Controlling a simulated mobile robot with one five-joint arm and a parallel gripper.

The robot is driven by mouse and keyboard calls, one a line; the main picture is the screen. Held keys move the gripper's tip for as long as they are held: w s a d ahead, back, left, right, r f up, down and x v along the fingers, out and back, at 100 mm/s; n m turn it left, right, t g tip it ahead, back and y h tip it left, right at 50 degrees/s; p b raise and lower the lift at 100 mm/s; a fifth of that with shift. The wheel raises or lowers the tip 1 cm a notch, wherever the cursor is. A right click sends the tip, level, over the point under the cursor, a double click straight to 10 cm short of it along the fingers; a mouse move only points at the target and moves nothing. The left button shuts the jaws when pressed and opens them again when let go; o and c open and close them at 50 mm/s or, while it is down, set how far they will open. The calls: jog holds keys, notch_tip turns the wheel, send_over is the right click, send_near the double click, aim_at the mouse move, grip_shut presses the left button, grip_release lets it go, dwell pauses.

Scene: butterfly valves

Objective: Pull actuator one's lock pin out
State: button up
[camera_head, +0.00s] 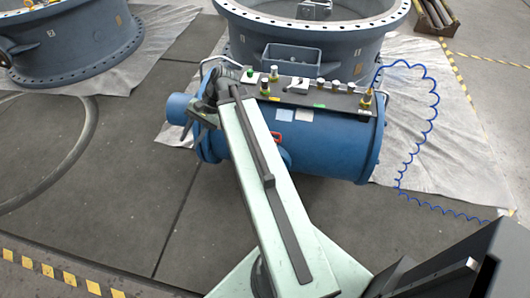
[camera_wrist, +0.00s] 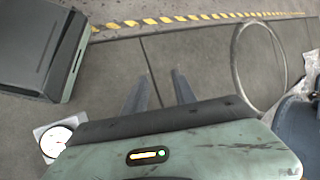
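A blue cylindrical actuator (camera_head: 335,143) lies on its side on grey sheeting in the head view. I cannot read a number on it. A small red loop-like part (camera_head: 276,138) shows on its side, just right of my arm; I cannot tell whether it is the lock pin. My arm crosses in front of the actuator, its end over the actuator's left end. In the wrist view my gripper (camera_wrist: 160,77) shows two dark fingers apart, with only floor between them.
A panel (camera_head: 318,94) with several fittings sits on top of the actuator. A coiled blue hose (camera_head: 434,100) runs down its right side. Large flanged valve bodies stand behind (camera_head: 325,35) and at far left (camera_head: 75,45).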

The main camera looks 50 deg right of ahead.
jog(key=s+d+f+m+t+y+b, duration=0.2)
jog(key=d+f+m+t+b, duration=0.25)
jog(key=d+b, duration=0.45)
jog(key=s+d+f+m+t+y+b, duration=0.25)
jog(key=d+f+m+b, duration=0.3)
jog(key=d+b, duration=0.3)
jog(key=s+d+f+m+t+h+b, duration=0.2)
jog(key=s+d+m+t+b, duration=0.4)
jog(key=s+d+b, duration=0.65)
jog(key=p+x, duration=0.1)
jog(key=x, duration=0.2)
jog(key=d+p+x, duration=0.1)
jog(key=x, duration=0.2)
jog(key=w+x, duration=0.1)
jog(key=x, duration=0.1)
jog(key=shift+w+d+f+p, duration=0.1)
jog(key=shift+w+p, duration=0.25)
jog(key=shift+p, duration=0.05)
grip_shut()
